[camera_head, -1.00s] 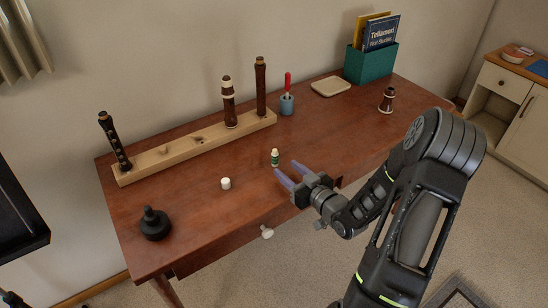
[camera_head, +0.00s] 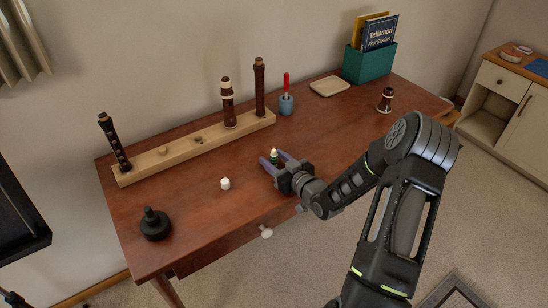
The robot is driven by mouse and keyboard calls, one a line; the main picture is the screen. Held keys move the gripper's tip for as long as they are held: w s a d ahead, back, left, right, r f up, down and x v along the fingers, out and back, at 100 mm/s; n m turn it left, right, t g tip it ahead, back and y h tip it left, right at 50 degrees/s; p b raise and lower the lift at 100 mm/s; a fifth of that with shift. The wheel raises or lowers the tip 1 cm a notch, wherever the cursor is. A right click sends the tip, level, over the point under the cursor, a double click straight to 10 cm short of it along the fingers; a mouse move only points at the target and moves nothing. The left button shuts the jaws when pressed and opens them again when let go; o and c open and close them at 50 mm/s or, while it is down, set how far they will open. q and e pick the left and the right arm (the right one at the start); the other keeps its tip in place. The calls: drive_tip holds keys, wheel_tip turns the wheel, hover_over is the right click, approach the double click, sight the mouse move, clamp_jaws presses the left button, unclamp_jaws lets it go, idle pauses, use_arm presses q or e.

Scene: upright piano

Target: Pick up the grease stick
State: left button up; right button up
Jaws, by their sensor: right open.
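The grease stick (camera_head: 274,154) is a small upright tube with a pale top and a green body, standing on the brown desk (camera_head: 195,215). My right gripper (camera_head: 272,155) is open, with one finger on each side of the stick. The lower part of the stick is partly hidden by the fingers, and I cannot tell whether they touch it. A small white cap (camera_head: 225,183) stands on the desk to the left of the gripper. My left gripper is not in view.
Behind is a wooden rack (camera_head: 160,163) holding dark instrument joints. A blue cup (camera_head: 286,104) with a red-handled tool, a beige tray (camera_head: 330,86), a green book box (camera_head: 370,64), a brown piece (camera_head: 386,100) and a black domed object (camera_head: 155,224) stand around the desk.

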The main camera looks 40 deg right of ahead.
idle(0.6)
clamp_jaws()
idle(0.3)
